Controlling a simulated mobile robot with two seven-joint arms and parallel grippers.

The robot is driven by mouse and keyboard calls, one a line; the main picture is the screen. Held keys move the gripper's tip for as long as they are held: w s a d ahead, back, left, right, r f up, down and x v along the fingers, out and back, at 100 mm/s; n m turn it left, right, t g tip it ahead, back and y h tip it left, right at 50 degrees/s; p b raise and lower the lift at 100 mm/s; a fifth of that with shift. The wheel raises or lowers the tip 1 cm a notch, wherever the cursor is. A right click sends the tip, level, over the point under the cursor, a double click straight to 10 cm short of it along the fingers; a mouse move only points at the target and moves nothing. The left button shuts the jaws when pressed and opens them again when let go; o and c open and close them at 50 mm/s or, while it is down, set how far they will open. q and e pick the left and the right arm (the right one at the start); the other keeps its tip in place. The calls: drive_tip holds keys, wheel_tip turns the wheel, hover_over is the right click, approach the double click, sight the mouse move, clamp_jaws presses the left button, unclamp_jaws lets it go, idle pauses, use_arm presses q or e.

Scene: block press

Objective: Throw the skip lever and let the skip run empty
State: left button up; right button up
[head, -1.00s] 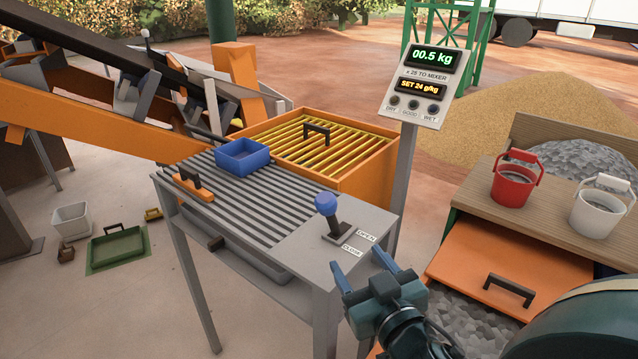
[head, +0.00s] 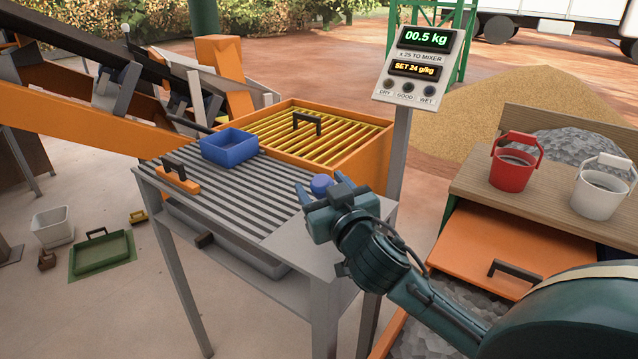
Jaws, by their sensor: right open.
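A second, thin lever with a pale knob (head: 125,29) rises by the inclined orange track (head: 90,118) at the back left. The frames do not show which lever is the skip's. My left gripper is not in view.
A blue tray (head: 229,148) and an orange handled float (head: 178,180) lie on the slats. An orange bin with a yellow grate (head: 385,128) is behind. The display post (head: 399,150) stands close beyond my gripper. Red (head: 512,165) and white (head: 601,190) buckets stand right.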

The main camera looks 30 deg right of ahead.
drive_tip(key=shift+w+d, duration=0.15)
drive_tip(key=shift+w, duration=0.85)
clamp_jaws()
